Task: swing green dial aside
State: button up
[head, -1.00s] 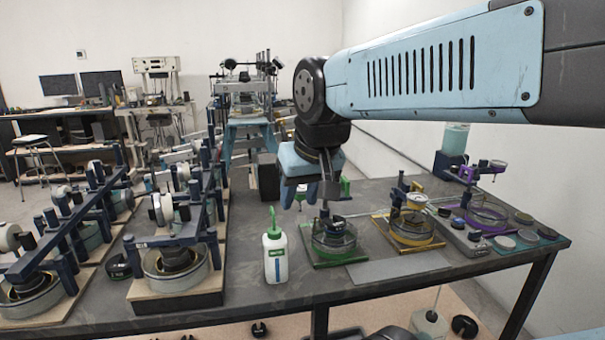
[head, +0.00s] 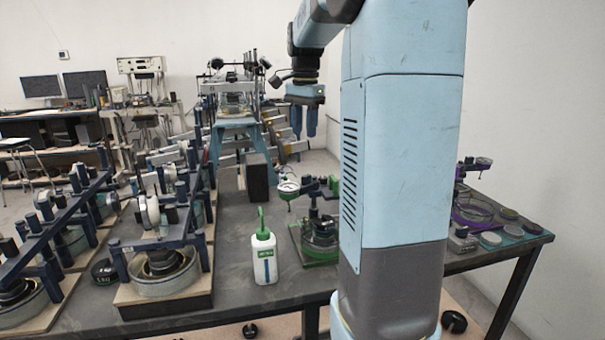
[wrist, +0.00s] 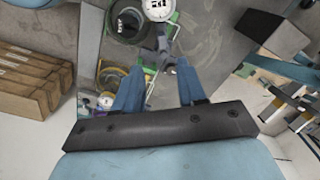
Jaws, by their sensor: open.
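The green dial (head: 288,189) is a round white-faced gauge on a dark arm from a green post (head: 333,190). Its face points up, out to the left of the green base (head: 301,243) and its glass ring, not over them. My arm hides the right part of that fixture. In the wrist view the dial (wrist: 157,9) shows at the top edge, beside the ring's dark round block. My gripper (head: 304,132) is open and empty, raised above and behind the dial, apart from it. Its two blue fingers (wrist: 160,80) point down over the bench in the wrist view.
A white bottle with green spout (head: 264,252) stands left of the green fixture. A purple fixture (head: 475,207) is at right. The yellow fixture (wrist: 107,75) shows in the wrist view. Heavy navy frames (head: 165,255) fill the left.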

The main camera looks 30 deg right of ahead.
jog(key=w+d, duration=0.1)
jog(key=m, duration=0.1)
send_near(302, 185)
jog(key=f, duration=0.2)
jog(key=d+f, duration=0.1)
jog(key=f, duration=0.3)
jog(key=shift+w+d+f, duration=0.25)
jog(key=shift+w+d, duration=0.05)
grip_shut()
dwell(0.3)
